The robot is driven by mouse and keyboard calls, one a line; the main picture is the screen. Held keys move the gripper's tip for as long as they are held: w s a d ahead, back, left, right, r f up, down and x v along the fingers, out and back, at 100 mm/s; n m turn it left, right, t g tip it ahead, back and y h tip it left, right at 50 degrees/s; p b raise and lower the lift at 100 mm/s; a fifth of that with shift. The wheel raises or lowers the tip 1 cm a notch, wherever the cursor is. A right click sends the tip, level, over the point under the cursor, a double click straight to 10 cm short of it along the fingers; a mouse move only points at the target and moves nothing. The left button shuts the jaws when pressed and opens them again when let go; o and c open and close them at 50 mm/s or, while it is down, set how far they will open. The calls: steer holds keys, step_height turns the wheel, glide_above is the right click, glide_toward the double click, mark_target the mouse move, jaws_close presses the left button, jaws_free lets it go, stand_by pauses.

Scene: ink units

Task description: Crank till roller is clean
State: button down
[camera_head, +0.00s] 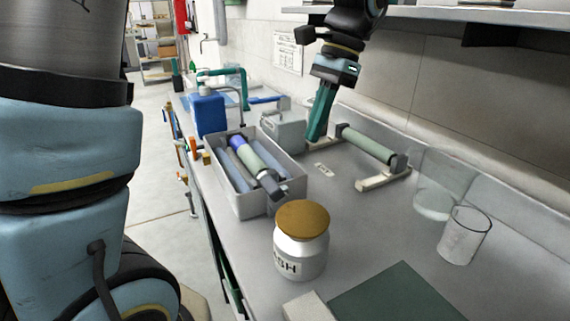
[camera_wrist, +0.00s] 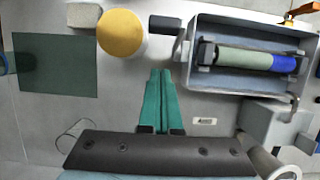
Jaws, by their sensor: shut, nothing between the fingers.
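A roller (camera_head: 250,158) lies in a grey bin (camera_head: 257,207) on the bench. It is pale green along most of its length and blue at its far end. In the wrist view the roller (camera_wrist: 245,58) has its blue end to the right. A dark grey crank piece (camera_head: 275,190) sits at the roller's near end; in the wrist view the crank (camera_wrist: 166,26) sticks out past the bin's left wall. My gripper (camera_head: 314,138) is shut and empty, with teal fingers pointing down above the bench, right of the bin. In the wrist view the fingers (camera_wrist: 160,74) point toward the crank, apart from it.
A second pale green roller (camera_head: 368,145) stands on a holder to the right. A jar with a brown lid (camera_head: 302,247) stands just in front of the bin. Glass beakers (camera_head: 464,237) and a dark green mat (camera_head: 395,297) are at right. A blue bottle (camera_head: 209,115) stands behind the bin.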

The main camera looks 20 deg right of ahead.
mark_target(274, 181)
steer(key=s+a+f+p, duration=0.1)
steer(key=a+f, duration=0.4)
steer(key=f, duration=0.2)
steer(key=shift+a+f+p, duration=0.25)
steer(key=shift+f+p, duration=0.05)
steer(key=shift+f, duration=0.05)
steer(key=shift+s+a, duration=0.1)
steer(key=shift+s+a+f+h, duration=0.15)
steer(key=shift+a+h, duration=0.2)
steer(key=shift+a, duration=0.25)
steer(key=shift+s+a+f+h, duration=0.1)
steer(key=shift+a+h, duration=0.25)
steer(key=shift+a, duration=0.2)
